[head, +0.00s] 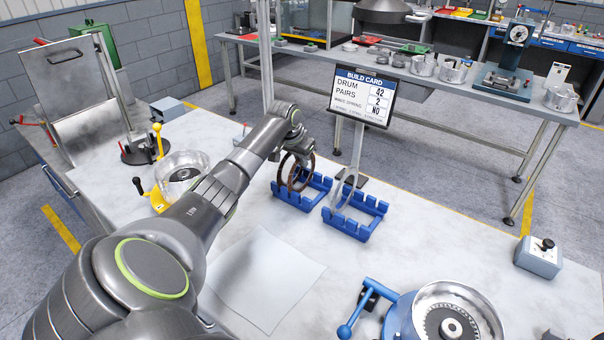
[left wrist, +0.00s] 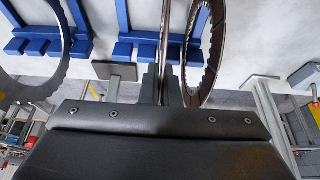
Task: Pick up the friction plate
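Two brown ring-shaped friction plates stand upright in the left blue slotted rack (head: 296,201). My left gripper (head: 297,152) reaches over them from the left and partly hides their tops. In the left wrist view one friction plate (left wrist: 163,30) shows edge-on between the two close-set fingers (left wrist: 164,88), with no clear gap on either side. The other friction plate (left wrist: 206,50) stands just right of the fingers, apart from the held one. Whether the held plate's lower edge is still in its slot is hidden. My right gripper is not in view.
A steel ring plate (head: 345,190) stands in the right blue rack (head: 355,226). The build card (head: 362,97) stands behind. A clear drum (head: 182,166) is at left, a blue fixture with a metal drum (head: 452,300) at front right. A white sheet (head: 262,285) lies on open tabletop.

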